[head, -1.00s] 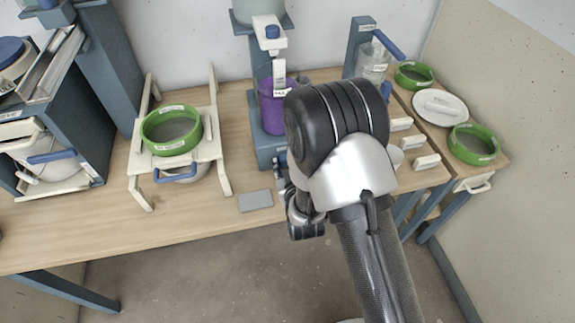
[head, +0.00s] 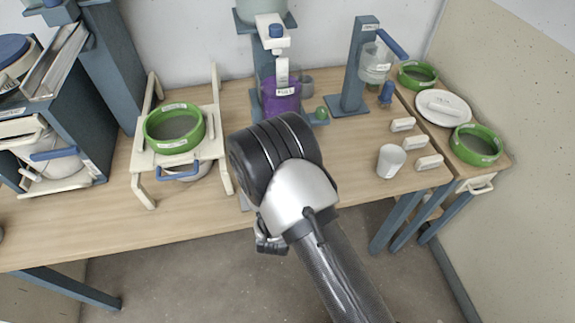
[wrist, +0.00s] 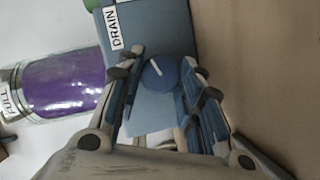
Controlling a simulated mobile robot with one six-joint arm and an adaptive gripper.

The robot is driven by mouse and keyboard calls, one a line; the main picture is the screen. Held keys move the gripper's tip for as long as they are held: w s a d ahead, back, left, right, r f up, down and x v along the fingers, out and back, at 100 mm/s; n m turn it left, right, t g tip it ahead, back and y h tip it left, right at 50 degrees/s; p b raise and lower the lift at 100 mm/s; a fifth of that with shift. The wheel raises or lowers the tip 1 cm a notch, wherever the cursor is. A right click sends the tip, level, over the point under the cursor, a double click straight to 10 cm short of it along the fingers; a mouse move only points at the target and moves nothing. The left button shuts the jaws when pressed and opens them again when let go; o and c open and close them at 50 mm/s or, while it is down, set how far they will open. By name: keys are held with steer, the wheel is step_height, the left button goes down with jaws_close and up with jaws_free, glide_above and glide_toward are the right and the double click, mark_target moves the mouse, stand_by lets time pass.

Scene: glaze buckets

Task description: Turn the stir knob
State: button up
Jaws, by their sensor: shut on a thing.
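A round blue knob (wrist: 160,74) with a white pointer line sits on the blue-grey base (wrist: 150,25) of the mixer in the wrist view. The pointer is slanted. My gripper (wrist: 166,70) is shut on this knob, with one finger on each side. A label reading DRAIN shows on the base beyond the knob; no stir label can be read. The purple-filled clear vessel (wrist: 62,85) stands on the left, and it also shows in the head view (head: 281,98). In the head view my arm hides the knob and the gripper's fingertips.
A green knob (head: 322,113) shows at the right of the mixer's base. A white cup (head: 391,160) and white blocks (head: 429,162) stand to the right. A green-rimmed sieve (head: 174,128) rests on a white stand at the left.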

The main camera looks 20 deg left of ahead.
steer(key=n+t, duration=0.1)
steer(key=n, duration=0.3)
steer(key=shift+f+t, duration=0.15)
steer(key=shift+t, duration=0.25)
stand_by(0.4)
steer(key=o, duration=1.1)
steer(key=shift+c, duration=0.2)
